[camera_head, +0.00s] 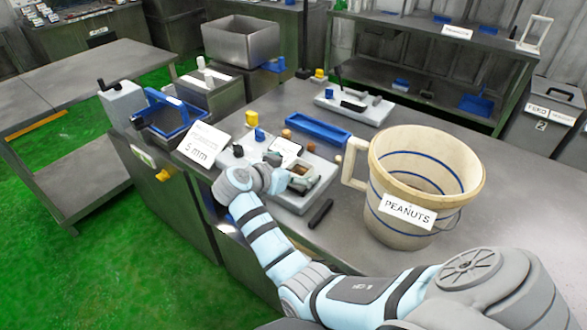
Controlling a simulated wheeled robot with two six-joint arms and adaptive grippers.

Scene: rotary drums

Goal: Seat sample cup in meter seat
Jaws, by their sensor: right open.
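My right arm reaches in from the lower right, and its gripper (290,177) is open over a light grey instrument base (290,201) on the bench. The base appears to be the meter and has a small tilted white display (287,149). A small brownish, cup-like thing (301,183) sits at the fingers. I cannot tell whether it is the sample cup or the meter seat, or whether the fingers touch it. My wrist hides part of the base. My left gripper is not in view.
A bucket labelled PEANUTS (424,190) stands close on the right, its handle towards the base. A blue tray (317,130) lies behind. A 5 mm sign (204,145) stands left. A black bar (320,213) lies in front. The bench on the far right is clear.

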